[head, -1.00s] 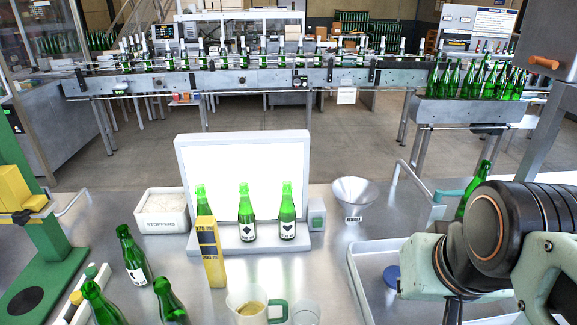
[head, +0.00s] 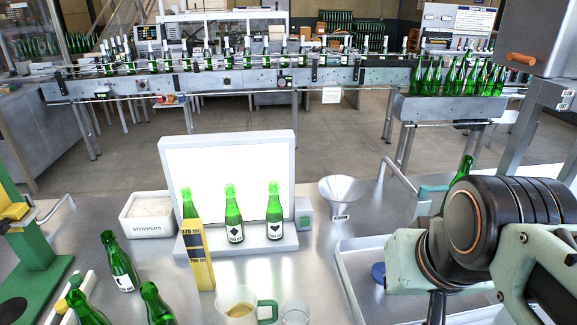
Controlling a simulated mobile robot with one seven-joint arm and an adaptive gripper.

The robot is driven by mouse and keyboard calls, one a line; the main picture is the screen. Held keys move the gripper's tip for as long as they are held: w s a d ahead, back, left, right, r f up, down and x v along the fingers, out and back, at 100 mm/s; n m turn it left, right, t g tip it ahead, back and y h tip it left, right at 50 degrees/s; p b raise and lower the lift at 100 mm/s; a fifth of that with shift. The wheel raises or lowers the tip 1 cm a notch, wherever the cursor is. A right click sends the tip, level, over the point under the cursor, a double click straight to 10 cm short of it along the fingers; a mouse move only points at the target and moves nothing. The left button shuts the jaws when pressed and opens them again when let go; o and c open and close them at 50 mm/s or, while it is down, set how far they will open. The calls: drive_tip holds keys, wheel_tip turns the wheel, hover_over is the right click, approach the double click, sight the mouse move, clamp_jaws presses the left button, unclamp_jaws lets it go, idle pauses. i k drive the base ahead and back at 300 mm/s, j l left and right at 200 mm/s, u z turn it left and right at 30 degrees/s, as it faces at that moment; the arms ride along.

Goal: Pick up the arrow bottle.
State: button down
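No label that I can make out shows an arrow. On the light panel's ledge, one green bottle (head: 233,215) has a dark diamond label and one (head: 274,212) a dark heart label. A third bottle (head: 187,202) stands there with its label hidden behind a yellow block. At the left, a bottle (head: 121,262) has a crescent-like mark. Bottles at the bottom edge (head: 155,303) (head: 86,308) are cut off, labels unseen. Another bottle (head: 459,180) at the right is partly hidden by my arm. My gripper's fingers are out of view.
The yellow printed block (head: 197,258), a stoppers bin (head: 147,217), a funnel (head: 341,193), a pitcher (head: 240,302) and a clear cup (head: 294,312) stand on the steel table. A grey tray (head: 345,268) lies under my arm. A green stand (head: 38,250) is at the left.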

sight(190, 209)
drive_tip(key=u, duration=1.25)
drive_tip(key=z, duration=1.2)
drive_tip(key=k+j, duration=0.1)
drive_tip(key=j, duration=1.35)
drive_tip(key=k+z, duration=0.05)
